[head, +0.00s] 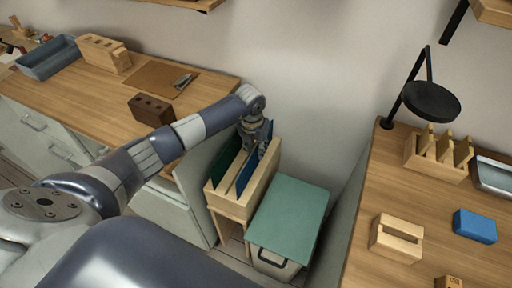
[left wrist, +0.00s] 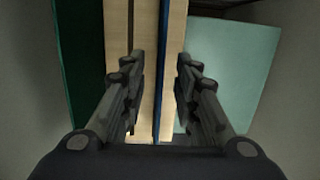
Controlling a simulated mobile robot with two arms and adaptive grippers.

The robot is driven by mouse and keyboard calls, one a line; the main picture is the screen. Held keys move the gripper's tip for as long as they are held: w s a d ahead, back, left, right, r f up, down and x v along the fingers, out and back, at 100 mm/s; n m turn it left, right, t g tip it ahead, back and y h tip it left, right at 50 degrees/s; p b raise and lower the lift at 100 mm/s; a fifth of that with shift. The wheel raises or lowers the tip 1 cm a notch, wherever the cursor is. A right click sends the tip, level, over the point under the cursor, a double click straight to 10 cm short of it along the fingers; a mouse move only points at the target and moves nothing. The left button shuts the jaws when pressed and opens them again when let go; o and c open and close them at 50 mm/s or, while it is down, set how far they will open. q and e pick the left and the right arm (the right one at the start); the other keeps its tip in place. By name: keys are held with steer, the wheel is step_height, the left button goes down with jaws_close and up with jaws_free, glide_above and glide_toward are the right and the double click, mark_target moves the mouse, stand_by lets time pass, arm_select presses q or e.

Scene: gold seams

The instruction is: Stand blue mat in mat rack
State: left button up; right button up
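The mat rack (head: 232,207) is a light wooden stand between the workbench and a green-topped cabinet. The blue mat (head: 246,172) stands on edge in its right-hand slot. In the left wrist view the blue mat (left wrist: 157,130) shows as a thin strip between the fingers. A green mat (head: 224,160) stands in the rack's left side. My left gripper (left wrist: 160,60) is just above the rack, fingers apart on either side of the blue mat's top edge, with gaps on both sides. It partly hides the mat in the head view. My right gripper is not in view.
The green-topped cabinet (head: 290,212) stands close right of the rack. The left workbench (head: 105,110) holds a dark block (head: 151,110) and a blue-grey tray (head: 48,58). The right workbench (head: 363,267) holds a blue block (head: 475,226), wooden holders and a black lamp (head: 431,101).

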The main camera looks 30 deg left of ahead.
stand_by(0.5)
arm_select(q)
step_height(320, 180, up, 9)
steer(key=s+p, duration=0.1)
steer(key=p, duration=0.6)
steer(key=shift+s+p, duration=0.2)
steer(key=shift+p, duration=0.15)
step_height(320, 180, up, 6)
steer(key=p, duration=0.4)
steer(key=shift+f, duration=0.1)
stand_by(0.5)
